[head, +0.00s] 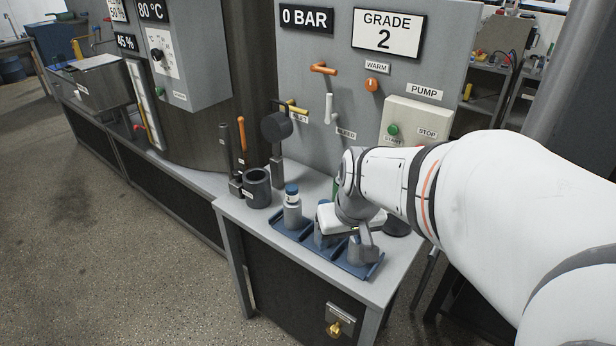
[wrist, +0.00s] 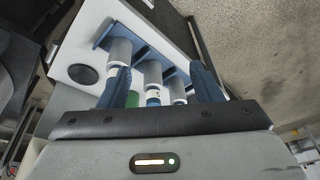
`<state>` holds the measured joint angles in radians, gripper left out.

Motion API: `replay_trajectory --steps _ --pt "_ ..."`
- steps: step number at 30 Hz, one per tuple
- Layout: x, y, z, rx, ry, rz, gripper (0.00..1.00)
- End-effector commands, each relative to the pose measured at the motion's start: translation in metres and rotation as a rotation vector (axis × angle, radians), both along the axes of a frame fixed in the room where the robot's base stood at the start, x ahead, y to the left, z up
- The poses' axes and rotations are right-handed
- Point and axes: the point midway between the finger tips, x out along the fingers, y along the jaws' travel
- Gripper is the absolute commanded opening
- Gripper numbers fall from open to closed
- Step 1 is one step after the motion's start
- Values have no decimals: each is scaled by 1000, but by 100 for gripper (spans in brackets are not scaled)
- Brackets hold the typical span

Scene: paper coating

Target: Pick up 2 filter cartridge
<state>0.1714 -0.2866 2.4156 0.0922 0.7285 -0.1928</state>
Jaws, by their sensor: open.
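Several grey filter cartridges stand in a blue rack (head: 280,227) on the bench. The one at the rack's left end in the head view, a pale cartridge (head: 292,212) with a blue cap, is clear of my arm. My gripper (head: 346,238) is over the middle and right part of the rack and partly hides the others. In the wrist view, my open gripper (wrist: 160,70) has its two blue fingers spread. A middle cartridge (wrist: 153,74) and a farther cartridge (wrist: 177,89) show between them, and another cartridge (wrist: 119,53) is by the left finger. I cannot read which is number 2.
A dark cup (head: 257,188) stands left of the rack, near upright levers. A panel (head: 345,95) with valves and a pump box (head: 415,122) rises behind the bench. A black round base (wrist: 82,74) sits beside the rack. The bench's front left corner is clear.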

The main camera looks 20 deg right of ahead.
Motion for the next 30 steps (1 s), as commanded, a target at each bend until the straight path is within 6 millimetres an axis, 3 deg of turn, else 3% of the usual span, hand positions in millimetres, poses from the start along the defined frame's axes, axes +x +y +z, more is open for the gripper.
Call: replay_trajectory --steps 3,6,12,23,30 --pt "40 -36 -16 2 -30 -38 59" --pt "65 -64 -28 -8 -60 -62 59" --pt "89 -101 -46 -28 -93 -91 59" --pt "103 -106 -76 -30 -97 -93 59" --pt "115 -105 -106 -30 -95 -92 59"
